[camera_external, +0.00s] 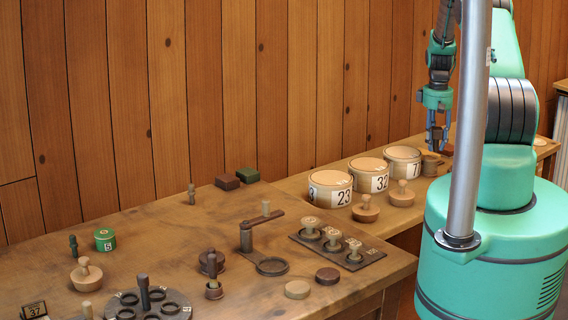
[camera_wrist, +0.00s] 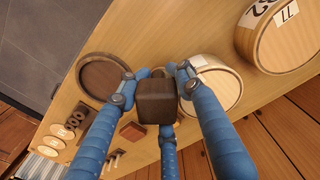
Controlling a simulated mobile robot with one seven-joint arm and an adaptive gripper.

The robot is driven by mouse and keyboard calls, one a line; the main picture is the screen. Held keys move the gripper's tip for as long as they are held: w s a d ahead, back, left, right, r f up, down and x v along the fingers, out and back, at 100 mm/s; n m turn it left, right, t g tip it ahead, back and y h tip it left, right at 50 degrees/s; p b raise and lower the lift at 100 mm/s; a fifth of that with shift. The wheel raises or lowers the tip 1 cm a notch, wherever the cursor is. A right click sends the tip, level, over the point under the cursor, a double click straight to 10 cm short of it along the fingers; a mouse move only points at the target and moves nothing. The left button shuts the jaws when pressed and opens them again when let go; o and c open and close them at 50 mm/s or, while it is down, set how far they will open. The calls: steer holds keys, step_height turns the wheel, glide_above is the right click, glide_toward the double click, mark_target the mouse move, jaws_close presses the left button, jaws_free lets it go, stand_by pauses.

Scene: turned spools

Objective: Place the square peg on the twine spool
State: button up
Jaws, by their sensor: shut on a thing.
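My gripper (camera_external: 437,140) hangs from the raised arm at the right of the external view, above the back shelf. In the wrist view its blue fingers close around a dark brown, square-ended block, the square peg (camera_wrist: 157,104). In the wrist view, the peg and fingers hide most of what lies beneath. I cannot tell whether the peg touches the spool.
Numbered canisters (camera_external: 403,161) stand left of the gripper, with knobbed wooden pieces (camera_external: 401,195) in front. A dark round dish (camera_wrist: 104,77) and a pale round top (camera_wrist: 216,86) flank the peg in the wrist view. The front table (camera_external: 150,240) holds several pegs, discs and holders.

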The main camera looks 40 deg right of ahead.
glide_above(430, 157)
steer(key=shift+d+f, duration=0.15)
steer(key=shift+f, duration=0.1)
steer(key=shift+f, duration=0.1)
stand_by(0.4)
steer(key=shift+f+p, duration=0.5)
steer(key=shift+f, duration=1.2)
steer(key=shift+f, duration=0.1)
steer(key=o, duration=0.9)
steer(key=shift+o, duration=0.2)
step_height(430, 157, up, 12)
steer(key=b, duration=0.1)
